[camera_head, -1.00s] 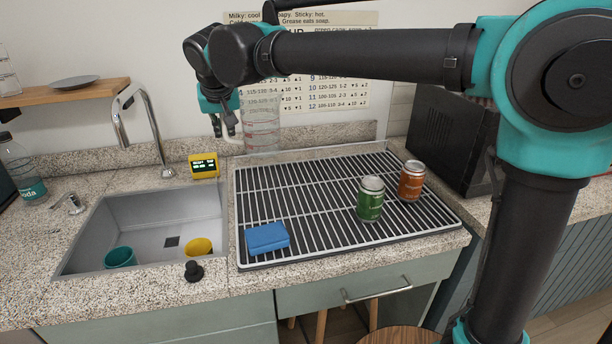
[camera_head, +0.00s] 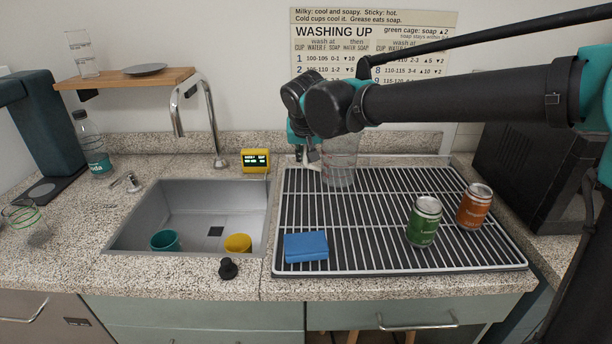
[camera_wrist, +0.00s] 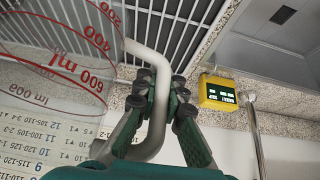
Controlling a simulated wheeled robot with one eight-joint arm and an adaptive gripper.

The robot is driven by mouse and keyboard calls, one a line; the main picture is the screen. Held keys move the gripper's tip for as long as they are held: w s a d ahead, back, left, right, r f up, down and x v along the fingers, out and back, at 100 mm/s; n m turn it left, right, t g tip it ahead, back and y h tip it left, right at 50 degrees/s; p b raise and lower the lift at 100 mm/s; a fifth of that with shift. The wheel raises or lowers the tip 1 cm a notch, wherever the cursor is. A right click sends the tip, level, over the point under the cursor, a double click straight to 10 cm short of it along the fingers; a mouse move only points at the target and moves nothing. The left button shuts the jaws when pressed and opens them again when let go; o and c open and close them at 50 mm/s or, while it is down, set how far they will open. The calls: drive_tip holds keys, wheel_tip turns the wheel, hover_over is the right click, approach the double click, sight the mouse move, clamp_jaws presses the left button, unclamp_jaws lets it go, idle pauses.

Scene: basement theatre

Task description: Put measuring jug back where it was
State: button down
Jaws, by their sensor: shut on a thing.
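The measuring jug (camera_head: 340,168) is clear with red markings. My gripper (camera_head: 309,155) is at the jug's left side, partly hidden by my arm. In the wrist view, my gripper (camera_wrist: 163,98) is shut on the jug's pale bent handle (camera_wrist: 150,62). The jug's clear wall (camera_wrist: 50,60), with red marks reading 400 and 600 ml, fills the upper left there.
On the rack are a green can (camera_head: 424,222), an orange can (camera_head: 474,206) and a blue sponge (camera_head: 306,247). Left is the sink (camera_head: 190,205) with teal and yellow cups. A yellow display (camera_head: 255,161) stands behind it, near my gripper. The rack's middle is clear.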

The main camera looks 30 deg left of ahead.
sight(331, 155)
drive_tip(key=shift+f, duration=2.85)
drive_tip(key=shift+f, duration=0.15)
drive_tip(key=c, duration=1.6)
unclamp_jaws()
drive_tip(key=v, duration=1.2)
drive_tip(key=shift+s, duration=0.1)
drive_tip(key=shift+s+d, duration=0.1)
